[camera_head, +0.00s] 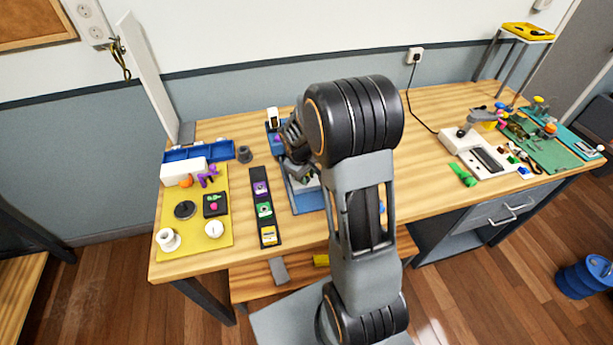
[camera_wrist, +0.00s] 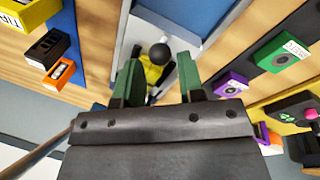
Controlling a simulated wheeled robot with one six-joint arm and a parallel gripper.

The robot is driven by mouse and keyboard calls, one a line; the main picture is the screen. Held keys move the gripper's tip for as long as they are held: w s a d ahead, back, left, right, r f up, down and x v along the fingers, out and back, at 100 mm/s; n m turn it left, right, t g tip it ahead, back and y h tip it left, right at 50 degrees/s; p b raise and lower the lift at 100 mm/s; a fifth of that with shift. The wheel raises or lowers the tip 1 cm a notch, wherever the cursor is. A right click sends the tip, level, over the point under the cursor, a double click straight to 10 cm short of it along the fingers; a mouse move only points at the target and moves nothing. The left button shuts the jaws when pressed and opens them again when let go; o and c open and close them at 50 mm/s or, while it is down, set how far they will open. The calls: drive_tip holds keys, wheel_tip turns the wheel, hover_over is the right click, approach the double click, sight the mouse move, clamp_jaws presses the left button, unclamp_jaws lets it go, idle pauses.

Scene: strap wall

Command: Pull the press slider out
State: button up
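The press stands on the wooden bench in the head view, its blue base (camera_head: 306,201) partly hidden behind my arm. In the wrist view a pale grey channel (camera_wrist: 137,32) with blue parts beside it shows. A black round knob (camera_wrist: 159,54) and a yellow piece (camera_wrist: 153,73) lie in it; I take these as part of the slider but cannot be sure. My gripper (camera_wrist: 160,66) is open, its two green fingers apart on either side of the knob and yellow piece. I cannot tell whether they touch. My gripper's fingers are hidden in the head view.
A black strip with coloured tiles (camera_head: 252,188) lies left of the press, then a yellow mat (camera_head: 190,234) with small items. A blue bin (camera_head: 221,149) and dark cup (camera_head: 244,154) stand behind. Bench right of my arm is mostly clear, up to a white device (camera_head: 472,143).

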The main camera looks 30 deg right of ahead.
drive_tip(key=shift+w+d+f, duration=0.1)
drive_tip(key=shift+d+f, duration=0.1)
drive_tip(key=shift+f, duration=0.95)
clamp_jaws()
